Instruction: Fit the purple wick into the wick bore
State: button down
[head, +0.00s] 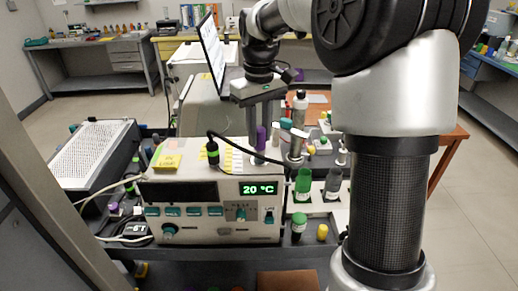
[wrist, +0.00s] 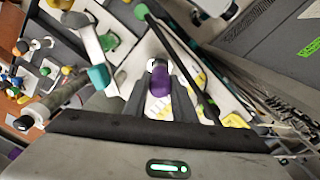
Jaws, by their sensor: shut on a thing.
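My gripper (head: 266,142) points down over the right part of the cream instrument's top (head: 235,170). It is shut on the purple wick (head: 261,137), which stands roughly upright between the fingers. In the wrist view the purple wick (wrist: 159,82) sits between the two grey fingers (wrist: 158,100), with a pale end showing beyond it. The wick is just above or at the instrument's top; I cannot tell whether it touches. The wick bore is not clearly seen, as the wick and fingers cover that area.
A black cable rises from a green-and-black plug (head: 212,152) and arches close to the gripper's left.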

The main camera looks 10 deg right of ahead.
aim_at(259, 146)
jog(key=shift+f, duration=2.1)
jog(key=c, duration=1.5)
grip_release()
jog(key=shift+o, duration=0.2)
